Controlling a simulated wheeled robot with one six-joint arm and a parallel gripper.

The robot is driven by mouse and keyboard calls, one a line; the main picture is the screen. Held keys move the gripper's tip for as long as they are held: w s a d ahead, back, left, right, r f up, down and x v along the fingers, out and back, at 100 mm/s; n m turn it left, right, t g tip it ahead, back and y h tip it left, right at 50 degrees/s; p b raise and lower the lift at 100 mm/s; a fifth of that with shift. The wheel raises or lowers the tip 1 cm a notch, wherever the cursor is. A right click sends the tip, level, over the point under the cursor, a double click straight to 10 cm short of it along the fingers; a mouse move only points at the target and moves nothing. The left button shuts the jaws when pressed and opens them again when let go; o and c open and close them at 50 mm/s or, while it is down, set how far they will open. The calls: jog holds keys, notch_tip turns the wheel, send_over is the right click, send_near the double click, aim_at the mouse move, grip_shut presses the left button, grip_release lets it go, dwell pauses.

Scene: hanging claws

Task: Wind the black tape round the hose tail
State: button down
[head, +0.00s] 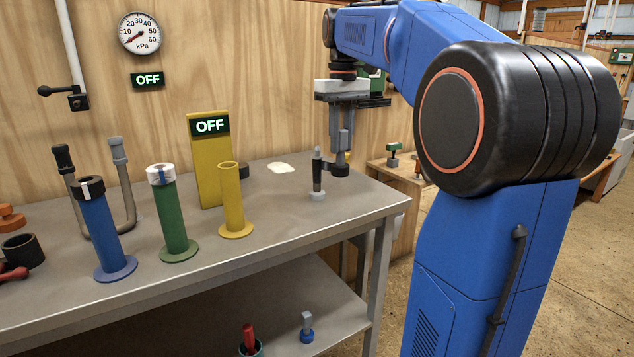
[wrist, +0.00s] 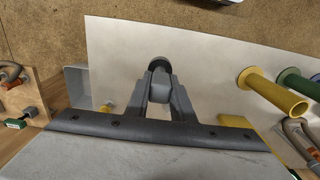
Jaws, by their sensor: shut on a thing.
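The hose tail (head: 317,180) looks like a slim upright piece with a grey tip, dark middle and pale foot near the bench's right end. My gripper (head: 340,162) points down just right of it, its fingers shut on a small dark roll (head: 340,170) that looks like the black tape. The roll is beside the hose tail's dark middle; I cannot tell whether they touch. In the wrist view, my fingers (wrist: 161,92) close on a grey rounded part, with a dark round end (wrist: 159,63) just beyond. Whether any tape is round the tail is unclear.
A blue post (head: 95,230) carries a black roll with a white patch, a green post (head: 174,220) a white roll. The yellow post (head: 232,200) is bare. A yellow panel (head: 208,160) reads OFF. A pale patch (head: 281,168) lies on the bench (head: 285,230).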

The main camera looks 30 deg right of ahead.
jog(key=shift+w+d, duration=0.15)
jog(key=shift+d, duration=0.35)
dwell(0.4)
jog(key=shift+w+d, duration=0.3)
jog(key=shift+w, duration=0.05)
jog(key=w+d, duration=0.1)
jog(key=w, duration=0.8)
jog(key=shift+w+d, duration=0.25)
jog(key=shift+w, duration=0.1)
dwell(0.3)
notch_tip(320, 180, up, 6)
jog(key=shift+w+d, duration=0.25)
jog(key=shift+d, duration=0.2)
dwell(0.4)
